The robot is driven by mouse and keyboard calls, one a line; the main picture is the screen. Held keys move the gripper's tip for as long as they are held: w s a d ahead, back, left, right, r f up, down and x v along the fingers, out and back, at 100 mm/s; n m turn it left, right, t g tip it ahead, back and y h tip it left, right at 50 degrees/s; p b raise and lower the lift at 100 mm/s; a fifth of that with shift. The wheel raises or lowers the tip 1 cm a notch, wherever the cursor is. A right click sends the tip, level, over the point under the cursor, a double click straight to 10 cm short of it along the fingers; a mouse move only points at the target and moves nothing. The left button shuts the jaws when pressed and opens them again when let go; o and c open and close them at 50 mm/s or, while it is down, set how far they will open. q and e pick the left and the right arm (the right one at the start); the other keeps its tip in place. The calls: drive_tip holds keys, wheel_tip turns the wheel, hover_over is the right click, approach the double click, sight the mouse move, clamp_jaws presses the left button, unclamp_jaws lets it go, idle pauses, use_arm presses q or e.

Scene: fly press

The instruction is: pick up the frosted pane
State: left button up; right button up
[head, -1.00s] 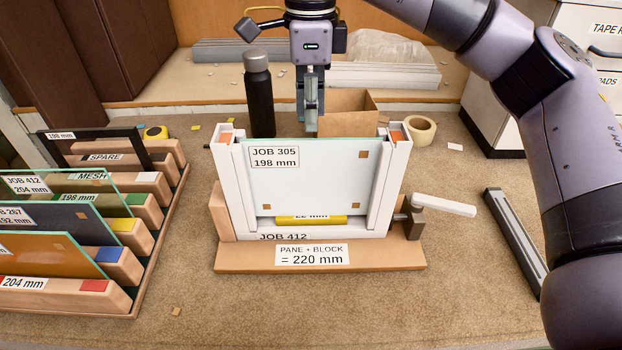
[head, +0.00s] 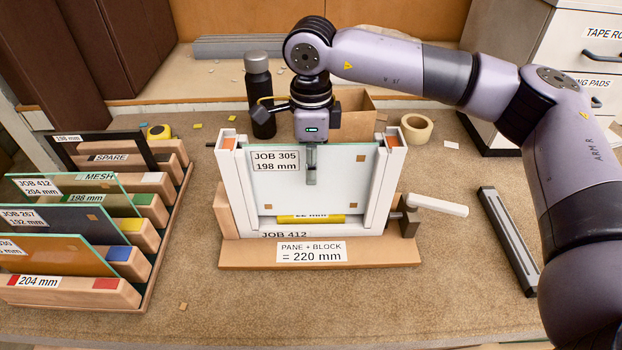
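A pale, milky pane (head: 290,190) labelled JOB 305, 198 mm stands upright in the white frame of the press (head: 235,195); I take it for the frosted pane. A yellow block (head: 310,219) shows at its bottom edge. My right gripper (head: 311,165) points down at the middle of the pane's top edge. One finger shows in front of the pane, overlapping its upper part; the other is hidden. Whether the fingers touch or squeeze the glass I cannot tell. My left gripper is out of view.
A wooden rack (head: 133,292) with several upright panes stands at the left. Behind the press are a black bottle (head: 259,90), a cardboard box (head: 357,108) and a tape roll (head: 416,128). A lever (head: 437,205) and a dark metal bar (head: 509,240) are at the right.

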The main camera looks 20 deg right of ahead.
drive_tip(key=shift+c, duration=0.2)
clamp_jaws()
drive_tip(key=shift+r, duration=0.1)
idle(0.7)
